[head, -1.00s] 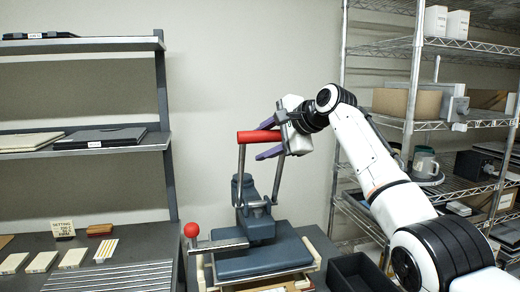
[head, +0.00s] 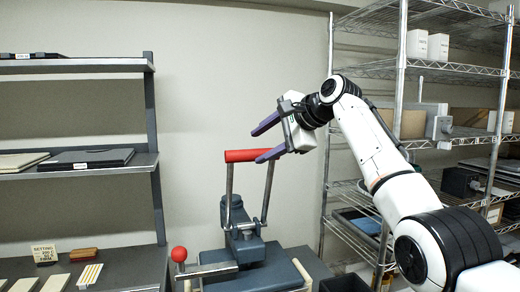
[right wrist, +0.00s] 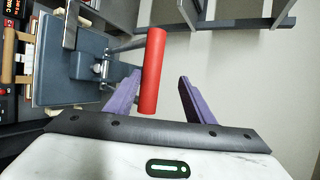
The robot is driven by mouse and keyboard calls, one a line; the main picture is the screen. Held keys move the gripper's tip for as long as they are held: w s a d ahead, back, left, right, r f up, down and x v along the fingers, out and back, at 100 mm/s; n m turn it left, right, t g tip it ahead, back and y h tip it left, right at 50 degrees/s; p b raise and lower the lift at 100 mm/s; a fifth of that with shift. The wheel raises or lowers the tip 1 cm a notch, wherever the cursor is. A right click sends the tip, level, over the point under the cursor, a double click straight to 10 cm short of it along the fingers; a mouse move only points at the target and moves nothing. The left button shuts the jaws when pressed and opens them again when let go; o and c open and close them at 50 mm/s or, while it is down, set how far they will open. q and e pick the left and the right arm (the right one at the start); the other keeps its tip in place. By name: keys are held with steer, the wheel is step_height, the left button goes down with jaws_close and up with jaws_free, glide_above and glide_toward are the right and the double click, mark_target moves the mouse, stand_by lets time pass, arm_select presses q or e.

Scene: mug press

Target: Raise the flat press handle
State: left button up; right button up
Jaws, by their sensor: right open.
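The flat press (head: 250,250) is blue-grey and stands on the bench. Its handle is a red bar (head: 240,156) across the tops of two grey arms, which stand up steeply above the press. My right gripper (head: 256,145) has purple fingers and is open. In the head view its lower finger is at the right end of the bar and the upper finger is above it. In the right wrist view the red bar (right wrist: 154,60) shows close to the left finger, and I cannot tell whether they touch. My left gripper is not in view.
A lever with a red knob (head: 179,254) sticks out at the press's left. A grey shelf (head: 110,160) with flat dark cases is at the left. A wire rack (head: 400,90) with boxes is at the right, behind my right arm. The wall behind the press is bare.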

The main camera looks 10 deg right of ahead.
steer(key=r, duration=0.2)
steer(key=d+r, duration=0.1)
steer(key=shift+s+d, duration=0.1)
steer(key=shift+s, duration=0.2)
stand_by(0.3)
steer(key=b+v, duration=0.4)
steer(key=v, duration=0.6)
steer(key=shift+s, duration=0.2)
